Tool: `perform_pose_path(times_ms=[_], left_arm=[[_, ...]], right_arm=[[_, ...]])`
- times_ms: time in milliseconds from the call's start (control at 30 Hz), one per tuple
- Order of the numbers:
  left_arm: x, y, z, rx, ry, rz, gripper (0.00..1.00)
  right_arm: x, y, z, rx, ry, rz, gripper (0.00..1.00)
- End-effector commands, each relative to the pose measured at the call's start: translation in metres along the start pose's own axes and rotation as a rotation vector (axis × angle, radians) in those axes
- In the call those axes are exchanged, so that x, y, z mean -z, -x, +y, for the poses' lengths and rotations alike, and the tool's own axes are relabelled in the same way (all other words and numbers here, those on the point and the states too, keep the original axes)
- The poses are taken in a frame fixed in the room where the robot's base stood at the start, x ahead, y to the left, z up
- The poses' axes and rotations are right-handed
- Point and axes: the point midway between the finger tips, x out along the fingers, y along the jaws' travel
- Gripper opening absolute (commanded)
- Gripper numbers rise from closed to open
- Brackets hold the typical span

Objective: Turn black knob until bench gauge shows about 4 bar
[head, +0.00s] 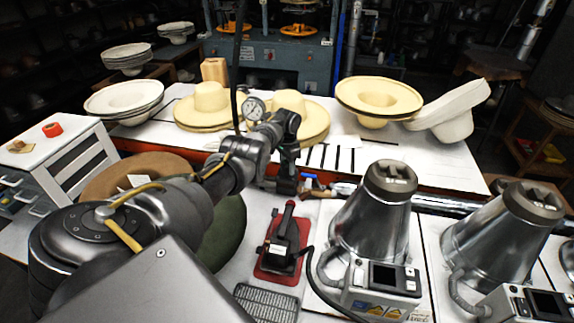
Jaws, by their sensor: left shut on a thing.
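The bench gauge (254,108) is a small round white dial just left of my left wrist; its needle is too small to read. My left arm comes in from the left and reaches over the bench. My left gripper (286,184) points down in the middle of the view, just left of a blue-handled valve on a pipe. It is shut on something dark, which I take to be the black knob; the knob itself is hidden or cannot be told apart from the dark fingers. My right gripper is not in view.
Straw hats (209,103) stand on the white bench behind. A red-based iron (287,240) sits in front of the gripper. Two metal steamer cones (372,226) stand to the right. A green hat (226,240) and a brown hat (133,172) lie by my arm.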

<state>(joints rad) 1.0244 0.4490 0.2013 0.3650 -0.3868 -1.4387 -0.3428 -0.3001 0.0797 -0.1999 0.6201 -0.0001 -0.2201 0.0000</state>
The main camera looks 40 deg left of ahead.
Motion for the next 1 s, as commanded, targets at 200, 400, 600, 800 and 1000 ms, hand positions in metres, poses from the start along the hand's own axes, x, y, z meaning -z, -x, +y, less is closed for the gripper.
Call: perform_pose_path(times_ms=[200, 400, 600, 800, 1000], left_arm=[[0.001, 0.001, -0.001, 0.002, 0.002, 0.004, 0.57], [0.000, 0.001, -0.001, 0.001, 0.002, 0.002, 0.69], [0.000, 0.003, 0.000, 0.000, 0.002, 0.002, 0.69], [0.001, 0.030, -0.001, 0.002, 0.001, 0.005, 0.69], [0.001, 0.067, -0.001, 0.001, 0.001, 0.006, 0.69]], right_arm=[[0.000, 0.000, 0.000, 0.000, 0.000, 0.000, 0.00], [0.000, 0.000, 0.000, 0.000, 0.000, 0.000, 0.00], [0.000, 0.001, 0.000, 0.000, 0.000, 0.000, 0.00], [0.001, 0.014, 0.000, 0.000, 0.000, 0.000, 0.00], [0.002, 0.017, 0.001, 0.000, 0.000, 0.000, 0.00]])
